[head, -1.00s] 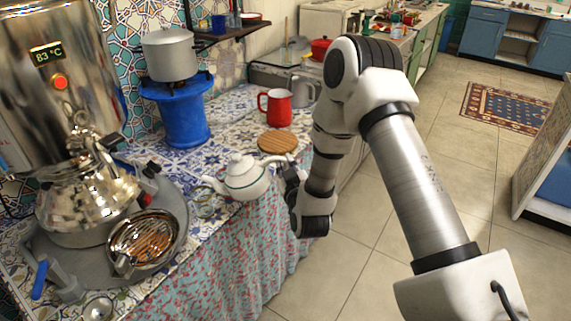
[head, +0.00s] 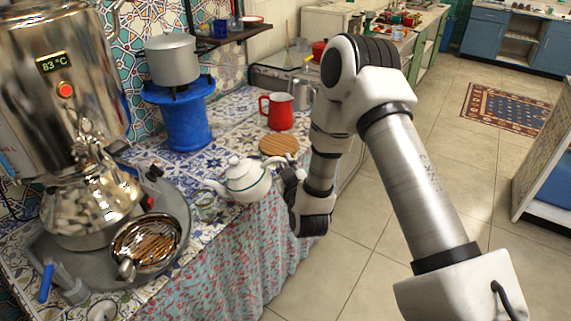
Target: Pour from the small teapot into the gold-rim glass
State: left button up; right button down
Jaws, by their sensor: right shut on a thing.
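The small white teapot (head: 246,183) has a dark rim line and its lid on. Its spout points left, with the tip just above the small clear glass (head: 206,208) in the picture. My right gripper (head: 284,181) is shut on the teapot's handle from the right; its fingers are partly hidden. The teapot is at the counter's front edge; I cannot tell how far it is tilted or whether it is clear of the counter. No stream of tea can be made out, and the glass's contents are too small to tell. My left gripper is not in view.
The steel samovar (head: 60,75) and a grey round tray (head: 180,222) with a metal bowl (head: 146,243) stand left. A red mug (head: 279,112), a wooden trivet (head: 278,145) and a blue stand (head: 181,118) with a pot are behind. Open floor lies right.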

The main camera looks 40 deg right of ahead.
jog(key=shift+w+a+r+n+p, duration=0.15)
jog(key=shift+r+n+p, duration=0.1)
jog(key=shift+r+p, duration=0.35)
jog(key=shift+w+a+r+n+p, duration=0.1)
jog(key=shift+r+n+p, duration=0.1)
jog(key=shift+r+p, duration=0.35)
jog(key=shift+w+a+r+n+p, duration=0.15)
jog(key=shift+r+n+p, duration=0.1)
jog(key=shift+r+p, duration=0.35)
dwell(1.7)
jog(key=shift+r, duration=0.15)
jog(key=shift+a+r+n+p, duration=0.2)
jog(key=shift+r+n+p, duration=0.1)
jog(key=shift+p, duration=0.3)
dwell(2.5)
jog(key=shift+f, duration=0.1)
dwell(1.0)
